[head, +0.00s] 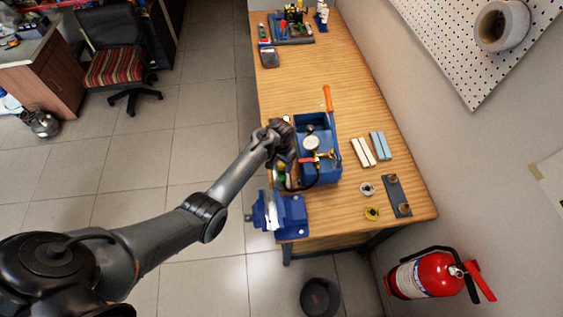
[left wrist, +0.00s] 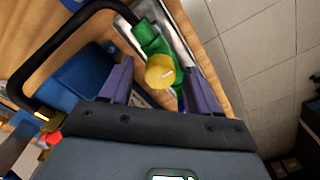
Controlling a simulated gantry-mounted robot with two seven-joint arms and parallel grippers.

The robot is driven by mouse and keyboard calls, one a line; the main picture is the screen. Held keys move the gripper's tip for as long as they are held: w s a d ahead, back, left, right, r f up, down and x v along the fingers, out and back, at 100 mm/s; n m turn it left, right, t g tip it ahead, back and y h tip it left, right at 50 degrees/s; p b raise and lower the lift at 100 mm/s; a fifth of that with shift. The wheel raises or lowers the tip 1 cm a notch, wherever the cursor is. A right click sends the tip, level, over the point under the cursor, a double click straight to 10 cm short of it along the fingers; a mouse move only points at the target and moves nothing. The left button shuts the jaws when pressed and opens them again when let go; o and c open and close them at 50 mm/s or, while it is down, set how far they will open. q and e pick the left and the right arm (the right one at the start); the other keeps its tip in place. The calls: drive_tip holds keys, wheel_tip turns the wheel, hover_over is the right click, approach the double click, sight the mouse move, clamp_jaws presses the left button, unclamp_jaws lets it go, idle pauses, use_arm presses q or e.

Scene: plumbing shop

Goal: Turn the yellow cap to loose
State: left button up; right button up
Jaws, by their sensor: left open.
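The yellow cap (left wrist: 160,71) is a round knob on a green fitting (left wrist: 150,38) in the left wrist view. A pale mark shows on its face. My left gripper (left wrist: 158,68) is open, with one purple finger on each side of the cap. A gap shows on the left; whether the right finger touches the cap I cannot tell. In the head view my left gripper (head: 281,160) is over the left edge of the bench, and the green fitting (head: 282,178) shows just below it. My right gripper is not in view.
A blue pump box (head: 327,172) with a gauge and black hose stands right beside the gripper. A blue vise (head: 290,210) is at the bench's near edge. A loose yellow ring (head: 372,213) and a grey plate (head: 398,195) lie to the right. The bench (head: 290,85) behind is mostly clear.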

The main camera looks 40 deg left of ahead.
use_arm(q)
drive_tip(key=c, duration=1)
drive_tip(key=shift+c, duration=0.2)
